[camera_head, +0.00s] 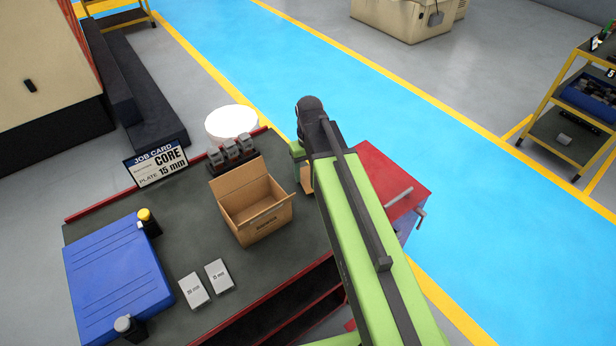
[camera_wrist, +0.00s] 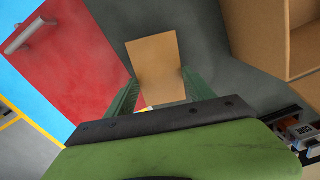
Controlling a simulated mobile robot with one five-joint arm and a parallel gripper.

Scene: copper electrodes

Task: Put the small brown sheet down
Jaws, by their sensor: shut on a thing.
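The small brown sheet (camera_wrist: 156,62) is between the two green fingers of my gripper (camera_wrist: 160,77) in the wrist view. My gripper is shut on it, and its far end sticks out past the fingertips over the dark grey table top. I cannot tell whether the sheet touches the table. In the head view only a sliver of the sheet (camera_head: 307,181) shows beside my arm, right of the open cardboard box. My arm hides most of my gripper there.
The open cardboard box (camera_head: 238,223) stands left of my gripper. A red-topped unit (camera_head: 410,180) with a grey handle is on the right. Dark blocks (camera_head: 232,152), a job card (camera_head: 156,163), a blue case (camera_head: 105,285) and two pale labelled blocks (camera_head: 218,275) occupy the dark table (camera_head: 185,235).

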